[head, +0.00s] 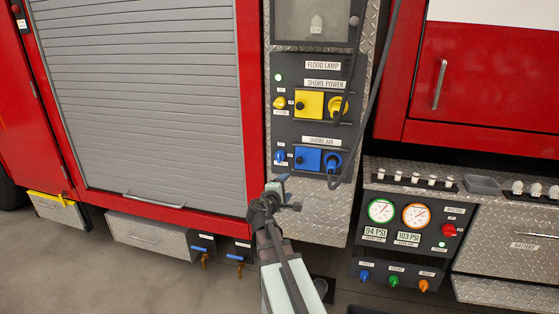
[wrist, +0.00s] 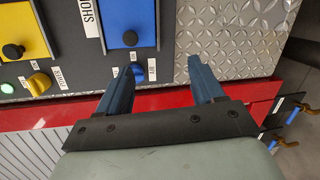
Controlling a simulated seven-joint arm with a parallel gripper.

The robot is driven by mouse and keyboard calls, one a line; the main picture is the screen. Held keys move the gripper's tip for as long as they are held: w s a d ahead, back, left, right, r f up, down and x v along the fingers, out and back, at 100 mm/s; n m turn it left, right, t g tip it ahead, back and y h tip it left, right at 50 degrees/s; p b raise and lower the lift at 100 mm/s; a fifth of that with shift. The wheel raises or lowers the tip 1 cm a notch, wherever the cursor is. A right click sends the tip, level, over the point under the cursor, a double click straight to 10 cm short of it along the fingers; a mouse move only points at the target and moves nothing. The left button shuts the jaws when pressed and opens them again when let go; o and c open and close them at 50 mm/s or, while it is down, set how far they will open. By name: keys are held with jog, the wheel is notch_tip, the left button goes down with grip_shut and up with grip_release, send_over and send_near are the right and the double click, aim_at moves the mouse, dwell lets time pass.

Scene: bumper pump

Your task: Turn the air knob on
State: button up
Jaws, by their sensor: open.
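The blue air knob (head: 280,156) is at the left of the SHORE AIR row on the dark panel (head: 330,138) in the head view. In the wrist view the blue knob (wrist: 138,69) shows just beyond the tip of the left finger, partly hidden by it. My gripper (head: 284,182) is a little below the knob in the head view. In the wrist view my gripper (wrist: 163,66) is open, with nothing held between its two fingers. Whether the finger touches the knob cannot be told.
A blue square cover (head: 307,160) and a blue plug with a hose (head: 332,161) sit right of the knob. Above are the yellow SHORE POWER knob (head: 280,103), cover (head: 309,105) and plug (head: 338,106). The grey roller shutter (head: 145,100) is left, the gauge panel (head: 400,222) right.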

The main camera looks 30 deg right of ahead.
aim_at(280, 159)
jog(key=shift+w+a+r+n+t+y, duration=0.7)
jog(key=shift+w+a+r+n+t, duration=1.15)
jog(key=shift+n, duration=2.85)
jog(key=shift+t, duration=0.35)
jog(key=x, duration=1.4)
jog(key=shift+d+f, duration=0.15)
jog(key=shift+d, duration=0.2)
jog(key=shift+s, duration=0.1)
jog(key=c, duration=1)
